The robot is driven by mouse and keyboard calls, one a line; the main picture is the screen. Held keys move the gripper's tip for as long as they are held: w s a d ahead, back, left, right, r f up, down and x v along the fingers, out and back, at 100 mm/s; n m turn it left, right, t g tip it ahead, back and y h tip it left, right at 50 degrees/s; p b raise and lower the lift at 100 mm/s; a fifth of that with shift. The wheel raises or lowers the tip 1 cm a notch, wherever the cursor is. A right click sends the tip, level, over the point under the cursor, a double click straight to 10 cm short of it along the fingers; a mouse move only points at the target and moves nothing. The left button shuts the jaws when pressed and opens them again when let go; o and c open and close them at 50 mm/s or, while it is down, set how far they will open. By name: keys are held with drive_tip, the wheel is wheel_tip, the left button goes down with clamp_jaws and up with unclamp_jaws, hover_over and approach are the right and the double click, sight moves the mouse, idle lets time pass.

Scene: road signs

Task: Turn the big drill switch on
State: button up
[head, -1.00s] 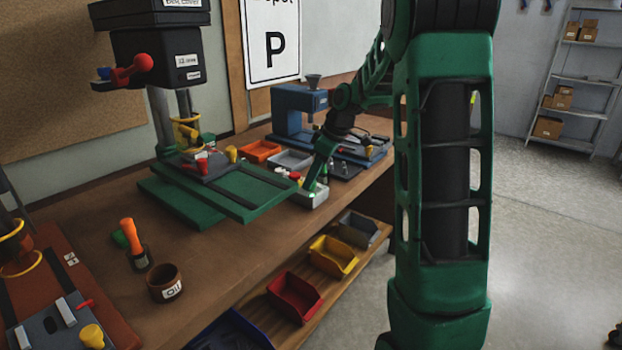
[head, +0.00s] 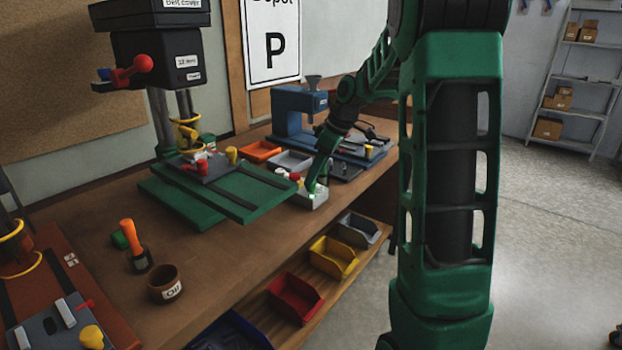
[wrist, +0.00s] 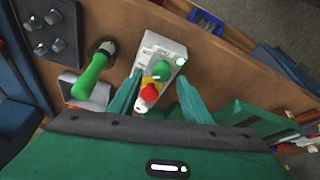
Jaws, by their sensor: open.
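The switch box (wrist: 163,62) is a pale grey box on the bench, with a green button (wrist: 162,70), a red knob (wrist: 149,92) and yellow beside the red. A small green light shows at one corner. My gripper (wrist: 158,80) is open above the box, one finger to each side of the buttons. In the head view the box (head: 309,199) stands at the bench's front edge, partly hidden by my gripper (head: 313,185). The big drill (head: 152,62), black with a red-knobbed lever, stands to the left over a green base (head: 190,205). Contact with the buttons cannot be told.
A green-handled tool (wrist: 92,78) stands close to the box. A grey bin (head: 290,161), an orange bin (head: 259,151) and a blue machine (head: 300,110) are behind. Coloured bins (head: 332,258) line the lower shelf. An oil pot (head: 164,284) stands at the front left.

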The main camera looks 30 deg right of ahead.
drive_tip(key=v, duration=0.8)
drive_tip(key=shift+d+r, duration=0.15)
drive_tip(key=shift+r, duration=0.1)
